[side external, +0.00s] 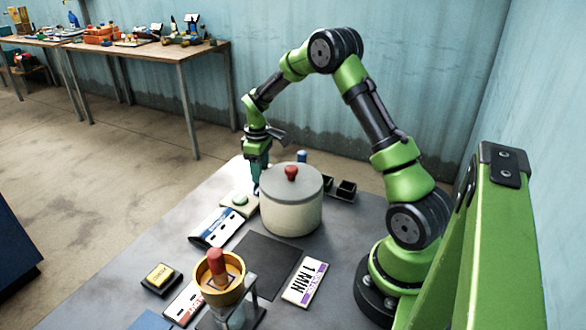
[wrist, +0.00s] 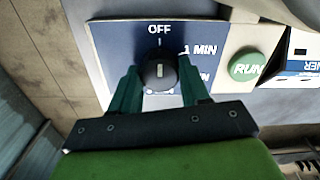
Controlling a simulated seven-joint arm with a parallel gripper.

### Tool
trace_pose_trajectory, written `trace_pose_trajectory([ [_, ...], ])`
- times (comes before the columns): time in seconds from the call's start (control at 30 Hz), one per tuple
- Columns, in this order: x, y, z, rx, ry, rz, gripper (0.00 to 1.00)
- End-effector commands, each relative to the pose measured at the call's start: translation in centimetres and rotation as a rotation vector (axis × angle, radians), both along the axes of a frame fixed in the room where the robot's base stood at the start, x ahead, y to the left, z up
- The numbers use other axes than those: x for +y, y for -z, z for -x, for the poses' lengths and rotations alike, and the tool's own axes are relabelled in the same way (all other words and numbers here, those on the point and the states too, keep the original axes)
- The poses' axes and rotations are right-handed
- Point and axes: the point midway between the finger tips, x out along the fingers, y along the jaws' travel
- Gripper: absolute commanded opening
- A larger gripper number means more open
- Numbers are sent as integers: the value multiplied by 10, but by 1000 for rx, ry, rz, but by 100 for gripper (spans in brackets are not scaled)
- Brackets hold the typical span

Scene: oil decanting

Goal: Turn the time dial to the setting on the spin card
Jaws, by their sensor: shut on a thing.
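In the wrist view the black time dial (wrist: 158,72) sits on a blue and white panel (wrist: 112,44) marked OFF at the top and 1 MIN at the upper right. Another label at the lower right is partly hidden by a finger. The dial's pale mark looks upright, in line with OFF. My gripper (wrist: 158,84) is shut on the dial, with a green finger on each side. A white card (side external: 303,281) reading 1 MIN lies on the table at the front right.
A green RUN button (wrist: 249,65) is right beside the panel. The pale drum (side external: 290,214) with a red-knobbed lid stands close to my gripper. A yellow cup (side external: 206,280) on a stand and a yellow-topped block (side external: 160,276) are nearer the front. A dark mat (side external: 262,262) lies bare.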

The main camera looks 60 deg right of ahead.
Motion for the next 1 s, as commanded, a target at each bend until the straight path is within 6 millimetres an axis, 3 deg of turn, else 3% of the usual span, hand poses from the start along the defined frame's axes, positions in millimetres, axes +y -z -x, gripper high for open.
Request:
trace_pose_trajectory([
  [0.37, 0, -1, 0, 0, 195, 1, 15],
  [1.0, 0, -1, 0, -1, 776, 0, 15],
])
